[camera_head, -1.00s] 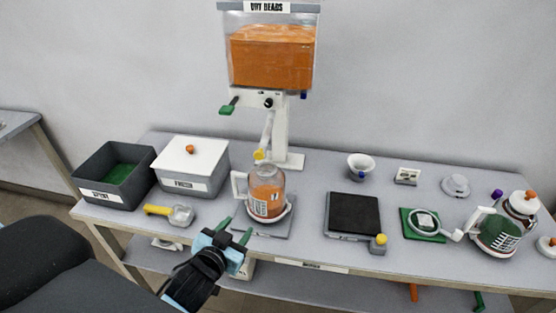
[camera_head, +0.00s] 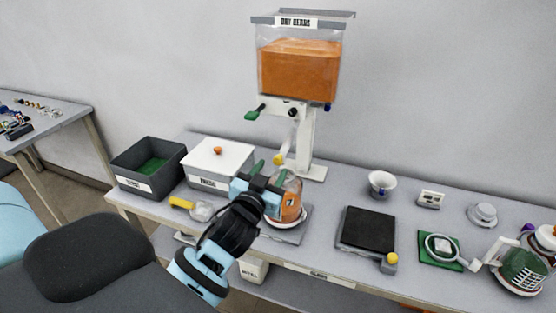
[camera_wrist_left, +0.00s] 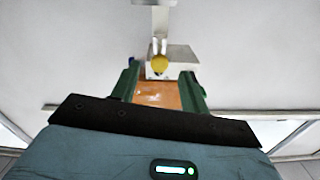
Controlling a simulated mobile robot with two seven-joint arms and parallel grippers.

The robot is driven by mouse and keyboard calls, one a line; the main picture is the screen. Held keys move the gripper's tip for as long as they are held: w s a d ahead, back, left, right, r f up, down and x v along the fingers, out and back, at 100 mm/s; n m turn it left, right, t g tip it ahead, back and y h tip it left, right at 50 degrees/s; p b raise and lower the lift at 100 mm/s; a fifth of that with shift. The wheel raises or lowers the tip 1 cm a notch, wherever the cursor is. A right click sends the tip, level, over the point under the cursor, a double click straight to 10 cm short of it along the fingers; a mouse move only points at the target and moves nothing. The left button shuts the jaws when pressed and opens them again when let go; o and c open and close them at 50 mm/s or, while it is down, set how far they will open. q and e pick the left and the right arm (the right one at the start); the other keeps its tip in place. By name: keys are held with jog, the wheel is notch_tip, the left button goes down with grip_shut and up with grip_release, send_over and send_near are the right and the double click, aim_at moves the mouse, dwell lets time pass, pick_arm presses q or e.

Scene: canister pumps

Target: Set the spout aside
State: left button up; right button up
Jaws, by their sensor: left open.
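The spout (camera_head: 289,143) is a thin pale arm hanging under the bead dispenser (camera_head: 300,72), with a yellow end (camera_head: 279,159). In the left wrist view the yellow end (camera_wrist_left: 159,63) shows ahead, between the lines of the two green fingers. My left gripper (camera_head: 268,172) is open, with nothing seen between its fingers, just below and in front of the spout. It partly hides the orange-filled jar (camera_head: 292,203); orange also shows between the fingers in the wrist view (camera_wrist_left: 158,95). My right gripper is out of view.
A dark bin (camera_head: 168,188) and a white-lidded box (camera_head: 225,160) stand left. A yellow-handled scoop (camera_head: 190,205) lies in front of them. Right are a black-topped pad (camera_head: 368,228), a white cup (camera_head: 382,183) and a green-filled jug (camera_head: 523,268). Bare table shows between them.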

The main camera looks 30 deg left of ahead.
aim_at(277, 162)
pick_arm(q)
jog(key=shift+x, duration=2.75)
grip_shut()
